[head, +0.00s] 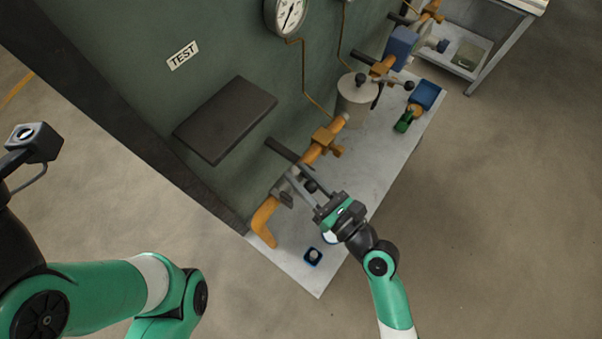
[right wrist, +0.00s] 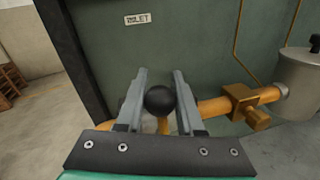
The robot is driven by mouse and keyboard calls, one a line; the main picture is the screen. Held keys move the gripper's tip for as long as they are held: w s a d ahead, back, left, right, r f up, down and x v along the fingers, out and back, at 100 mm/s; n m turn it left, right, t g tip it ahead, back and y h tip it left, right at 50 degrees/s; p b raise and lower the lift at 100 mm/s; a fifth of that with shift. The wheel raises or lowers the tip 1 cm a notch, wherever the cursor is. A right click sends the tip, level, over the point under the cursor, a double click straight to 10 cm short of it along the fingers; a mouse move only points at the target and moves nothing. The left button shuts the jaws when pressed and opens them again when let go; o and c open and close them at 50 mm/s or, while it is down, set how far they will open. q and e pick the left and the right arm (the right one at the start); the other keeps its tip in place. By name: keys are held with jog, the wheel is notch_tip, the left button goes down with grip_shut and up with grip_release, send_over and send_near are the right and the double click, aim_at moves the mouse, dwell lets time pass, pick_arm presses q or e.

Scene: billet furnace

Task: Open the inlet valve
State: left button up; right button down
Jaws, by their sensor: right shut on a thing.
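My right gripper (head: 293,181) is at the near end of the orange inlet pipe (head: 265,222). Its two grey fingers stand on either side of a black ball knob (head: 311,186), shut on it. In the right wrist view the knob (right wrist: 159,100) sits between the fingers (right wrist: 160,75), with the orange pipe (right wrist: 213,107) behind and an INLET label (right wrist: 138,19) on the green wall above. The rest of the valve handle is mostly hidden by the gripper. My left arm shows at the lower left, but its gripper fingers do not.
A pale bench (head: 385,165) runs along the green furnace wall. A dark shelf (head: 225,118) juts from the wall. Floor to the right is clear.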

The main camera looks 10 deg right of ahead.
jog(key=s+n, duration=0.1)
jog(key=a+n, duration=0.1)
jog(key=shift+s+a+n, duration=0.25)
jog(key=shift+s+n, duration=0.1)
jog(key=shift+n, duration=0.05)
jog(key=c, duration=0.5)
grip_release()
jog(key=shift+c, duration=0.2)
jog(key=shift+f+b, duration=0.1)
jog(key=shift+b, duration=0.2)
